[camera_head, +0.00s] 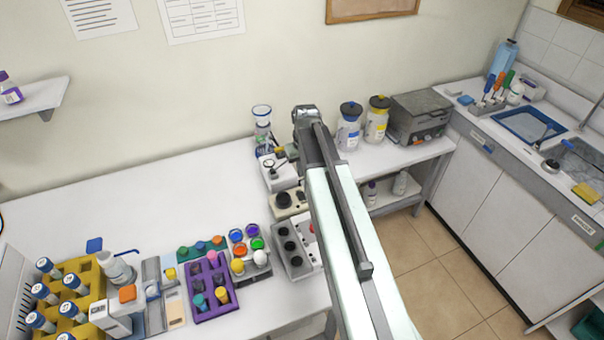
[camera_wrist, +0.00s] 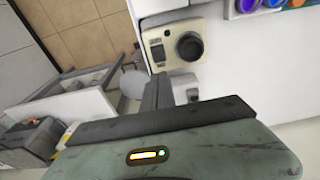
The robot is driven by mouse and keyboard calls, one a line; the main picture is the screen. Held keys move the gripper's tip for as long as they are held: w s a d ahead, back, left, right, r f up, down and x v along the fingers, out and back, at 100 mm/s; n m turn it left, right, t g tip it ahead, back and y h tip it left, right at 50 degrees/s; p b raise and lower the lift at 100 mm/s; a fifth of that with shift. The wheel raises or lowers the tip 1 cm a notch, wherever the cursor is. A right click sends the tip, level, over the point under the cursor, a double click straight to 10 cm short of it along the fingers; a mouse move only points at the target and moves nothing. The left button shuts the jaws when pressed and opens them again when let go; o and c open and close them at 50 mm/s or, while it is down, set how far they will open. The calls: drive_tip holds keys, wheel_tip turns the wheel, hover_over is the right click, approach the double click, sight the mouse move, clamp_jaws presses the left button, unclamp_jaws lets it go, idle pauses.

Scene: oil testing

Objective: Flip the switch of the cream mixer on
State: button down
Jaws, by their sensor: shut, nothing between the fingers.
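The cream mixer (camera_wrist: 172,62) is a small cream box with a round black knob and a small dark panel beside the knob. It is at the top centre of the wrist view. In the head view the cream mixer (camera_head: 283,212) stands on the white bench, left of my arm and partly hidden by it.
A white device (camera_head: 280,173) stands behind the mixer and a grey block with black round openings (camera_head: 274,247) in front. Colourful vial racks (camera_head: 205,308) fill the bench to the left. Jars (camera_head: 348,135) and a grey box (camera_head: 418,110) stand at the back right.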

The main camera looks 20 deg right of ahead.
sight(300, 192)
drive_tip(key=f+b, duration=0.6)
drive_tip(key=f, duration=0.1)
drive_tip(key=w+f+b, duration=0.1)
drive_tip(key=f+b, duration=0.2)
drive_tip(key=shift+w+f, duration=0.1)
drive_tip(key=shift+f, duration=0.15)
drive_tip(key=shift+r, duration=0.15)
